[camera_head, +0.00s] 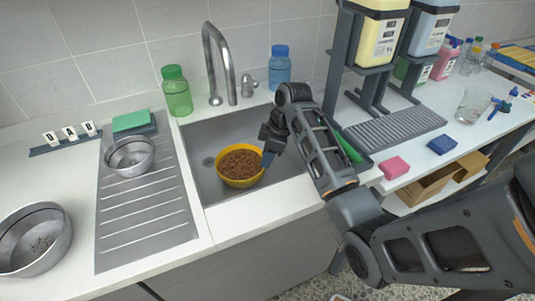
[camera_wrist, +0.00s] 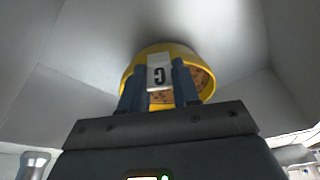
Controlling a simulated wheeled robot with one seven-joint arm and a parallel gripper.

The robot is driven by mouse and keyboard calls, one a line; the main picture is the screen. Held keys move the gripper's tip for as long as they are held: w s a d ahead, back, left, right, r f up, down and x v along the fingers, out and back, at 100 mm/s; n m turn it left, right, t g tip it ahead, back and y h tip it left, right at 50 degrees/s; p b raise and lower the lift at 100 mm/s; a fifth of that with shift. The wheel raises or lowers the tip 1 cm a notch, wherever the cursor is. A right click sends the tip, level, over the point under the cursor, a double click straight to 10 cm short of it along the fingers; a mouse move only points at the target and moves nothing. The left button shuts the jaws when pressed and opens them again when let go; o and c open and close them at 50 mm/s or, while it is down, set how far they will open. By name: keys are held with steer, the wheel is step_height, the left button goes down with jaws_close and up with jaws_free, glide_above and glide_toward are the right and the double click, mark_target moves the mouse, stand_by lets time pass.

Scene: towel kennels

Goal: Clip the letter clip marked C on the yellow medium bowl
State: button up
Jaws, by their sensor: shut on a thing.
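The yellow medium bowl (camera_head: 240,181), filled with brown kibble, sits in the sink; it also shows in the wrist view (camera_wrist: 205,65). My gripper (camera_head: 268,157) is at the bowl's right rim. In the wrist view my gripper (camera_wrist: 159,88) is shut on the white letter clip (camera_wrist: 159,76), between two blue-grey fingers. The clip's dark letter looks like a C or a G, turned in the view. The clip overlaps the near rim of the bowl; whether it grips the rim is hidden.
A rail (camera_head: 70,140) with several white letter clips lies at the back left. A steel bowl (camera_head: 130,157) stands on the drainboard, a larger one (camera_head: 34,240) at far left. The faucet (camera_head: 222,62) rises behind the sink (camera_head: 205,132). Dispensers (camera_head: 380,38) stand to the right.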

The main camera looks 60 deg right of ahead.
stand_by(0.3)
steer(key=o, duration=1.1)
steer(key=shift+c, duration=0.2)
steer(key=shift+o, duration=0.5)
steer(key=o, duration=0.4)
steer(key=shift+r+p, duration=1.8)
steer(key=shift+r, duration=0.7)
